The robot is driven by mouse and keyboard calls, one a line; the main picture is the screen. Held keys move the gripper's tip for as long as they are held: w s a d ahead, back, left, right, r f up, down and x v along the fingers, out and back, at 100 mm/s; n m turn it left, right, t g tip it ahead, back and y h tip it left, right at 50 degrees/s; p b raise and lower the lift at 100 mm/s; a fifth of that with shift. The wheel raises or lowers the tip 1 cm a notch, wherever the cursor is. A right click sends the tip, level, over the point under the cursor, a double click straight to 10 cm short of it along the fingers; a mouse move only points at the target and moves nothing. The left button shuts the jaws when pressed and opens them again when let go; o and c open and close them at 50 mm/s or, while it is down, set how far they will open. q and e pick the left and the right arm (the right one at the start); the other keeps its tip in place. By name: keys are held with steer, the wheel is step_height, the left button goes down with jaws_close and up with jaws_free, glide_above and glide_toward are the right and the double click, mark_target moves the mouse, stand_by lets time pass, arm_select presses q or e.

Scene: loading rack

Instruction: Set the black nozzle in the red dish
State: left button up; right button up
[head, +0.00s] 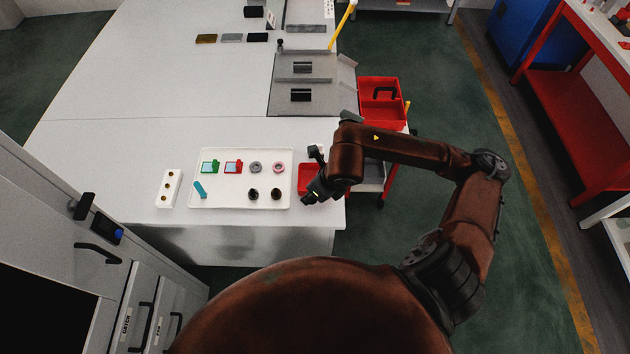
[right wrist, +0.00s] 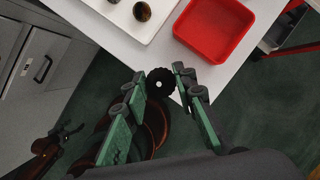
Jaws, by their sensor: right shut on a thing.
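The black nozzle (right wrist: 160,80) is a dark round piece with a light spot at its centre. My right gripper (right wrist: 161,86) is shut on it and holds it between its fingertips. The red dish (right wrist: 215,30) is a square, shallow, empty container on the white table. In the right wrist view it lies above and to the right of the nozzle, apart from it. In the head view the red dish (head: 304,178) is partly covered by my right gripper (head: 312,198).
A white tray (head: 230,202) left of the dish holds green and red framed pieces, two rings, a teal piece and two dark round pieces. A white block with holes (head: 168,188) stands left of it. A grey fixture (head: 300,108) and red bin (head: 382,115) are farther back.

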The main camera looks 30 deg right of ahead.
steer(key=w+d+f+p, duration=0.1)
steer(key=w+d+f, duration=0.1)
steer(key=w+f, duration=0.1)
steer(key=w+d+f+p, duration=0.1)
steer(key=w+d+f, duration=0.2)
steer(key=w, duration=0.1)
steer(key=w+d+f+p, duration=0.1)
steer(key=w+d+f, duration=0.1)
steer(key=w+f, duration=0.1)
steer(key=shift+w+d+f, duration=0.1)
steer(key=shift+w+d, duration=0.25)
steer(key=shift+w+d+f, duration=0.1)
steer(key=shift+f, duration=0.05)
step_height(320, 180, down, 3)
steer(key=shift+w+r+p, duration=0.1)
steer(key=shift+p, duration=0.6)
steer(key=shift+d+f, duration=0.1)
steer(key=shift+f, duration=0.2)
steer(key=shift+f, duration=0.1)
steer(key=o, duration=1.2)
steer(key=shift+c, duration=0.2)
